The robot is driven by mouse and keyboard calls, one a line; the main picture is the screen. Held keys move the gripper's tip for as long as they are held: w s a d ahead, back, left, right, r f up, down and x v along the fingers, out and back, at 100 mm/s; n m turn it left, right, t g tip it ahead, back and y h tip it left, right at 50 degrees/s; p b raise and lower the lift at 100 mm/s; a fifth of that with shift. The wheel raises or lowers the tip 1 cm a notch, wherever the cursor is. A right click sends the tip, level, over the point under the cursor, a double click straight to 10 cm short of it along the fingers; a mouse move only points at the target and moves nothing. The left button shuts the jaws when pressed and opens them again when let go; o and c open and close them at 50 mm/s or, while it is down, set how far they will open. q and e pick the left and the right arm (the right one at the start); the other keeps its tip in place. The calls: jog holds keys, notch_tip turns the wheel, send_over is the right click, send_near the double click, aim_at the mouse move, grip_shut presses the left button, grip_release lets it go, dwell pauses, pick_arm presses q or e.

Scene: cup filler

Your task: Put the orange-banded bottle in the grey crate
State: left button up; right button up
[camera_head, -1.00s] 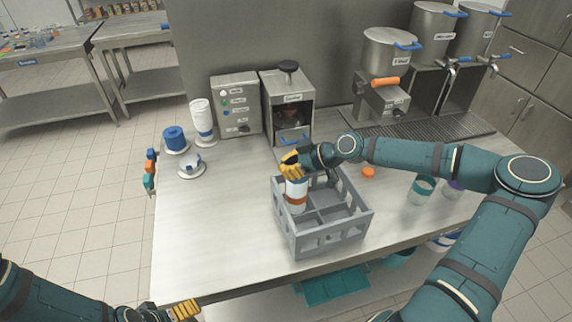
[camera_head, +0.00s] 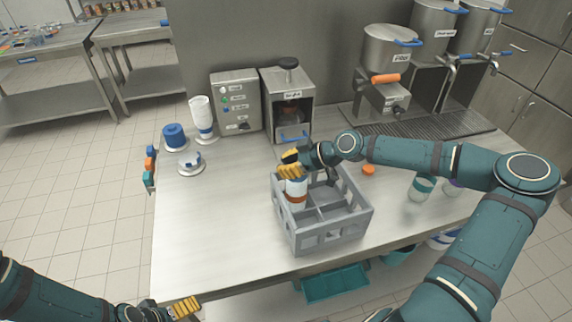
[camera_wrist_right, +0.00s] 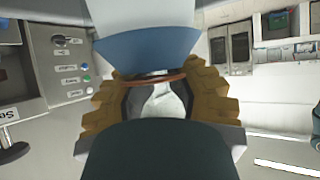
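The orange-banded bottle (camera_head: 297,189) is white and stands roughly upright in the left compartment of the grey crate (camera_head: 327,237). My right gripper (camera_head: 289,165) is at its top, with the yellow fingers on either side. In the right wrist view the fingers of the right gripper (camera_wrist_right: 158,100) stand apart, with a thin orange-brown ring between them and a blue-and-white surface above. Whether they press on the bottle is unclear. The bottle's base is hidden by the crate wall. My left gripper (camera_head: 185,307) is at the lower left, below the table edge, away from the bottle.
A white bottle with a blue band (camera_head: 202,117), a blue roll-like item (camera_head: 175,136) and a small stand (camera_head: 190,161) are at the table's back left. A control box (camera_head: 237,103) and a machine (camera_head: 290,110) stand behind the crate. The table left of the crate is clear.

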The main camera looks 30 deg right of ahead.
jog(key=o, duration=0.3)
jog(key=shift+s+d, duration=0.1)
jog(key=v, duration=1.1)
jog(key=shift+s+d+r, duration=0.2)
jog(key=shift+r, duration=0.1)
